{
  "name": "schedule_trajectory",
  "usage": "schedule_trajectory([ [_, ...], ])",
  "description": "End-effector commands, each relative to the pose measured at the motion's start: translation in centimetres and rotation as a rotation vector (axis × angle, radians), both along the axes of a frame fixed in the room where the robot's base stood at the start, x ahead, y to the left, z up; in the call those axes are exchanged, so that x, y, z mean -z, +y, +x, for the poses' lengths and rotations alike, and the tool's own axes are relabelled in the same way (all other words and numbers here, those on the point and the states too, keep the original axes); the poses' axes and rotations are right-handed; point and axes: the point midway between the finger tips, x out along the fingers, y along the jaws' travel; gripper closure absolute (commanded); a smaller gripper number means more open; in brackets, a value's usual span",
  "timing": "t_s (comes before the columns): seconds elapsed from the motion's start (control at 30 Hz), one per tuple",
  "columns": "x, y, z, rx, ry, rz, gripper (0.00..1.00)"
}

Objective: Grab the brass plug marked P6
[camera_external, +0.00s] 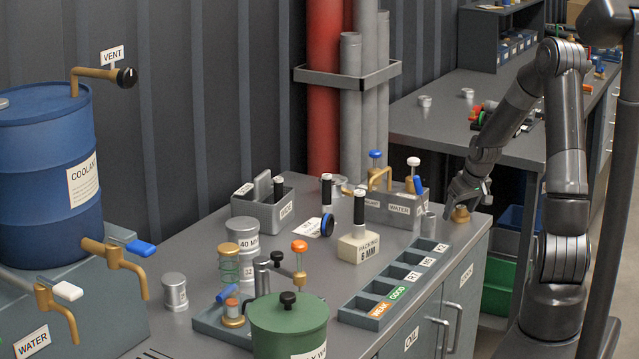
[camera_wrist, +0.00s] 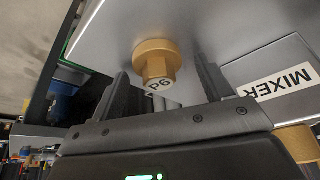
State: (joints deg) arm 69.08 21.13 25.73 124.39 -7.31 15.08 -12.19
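The brass plug marked P6 (camera_wrist: 156,62) stands on the grey bench top in the wrist view, its label on the near face. It also shows in the external view (camera_external: 461,215) near the bench's right corner, just under my gripper (camera_external: 469,196). In the wrist view my gripper (camera_wrist: 163,76) is open. Its two dark fingers are on either side of the plug, with visible gaps to both, and hold nothing.
A MIXER label (camera_wrist: 284,80) and another brass part (camera_wrist: 298,143) are right of the plug in the wrist view. A WATER-labelled grey bin (camera_external: 399,210) and a slotted tray (camera_external: 396,284) stand left of my gripper. The bench edge is close to the plug.

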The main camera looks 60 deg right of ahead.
Motion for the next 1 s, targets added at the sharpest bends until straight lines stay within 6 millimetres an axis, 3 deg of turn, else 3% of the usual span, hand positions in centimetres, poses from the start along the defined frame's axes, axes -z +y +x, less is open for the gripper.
schedule_trajectory([
  [0.67,-0.03,0.01,0.0,0.0,0.0,0.0,0.83],
  [1.0,-0.49,-0.04,0.03,0.0,-0.001,-0.002,0.83],
])
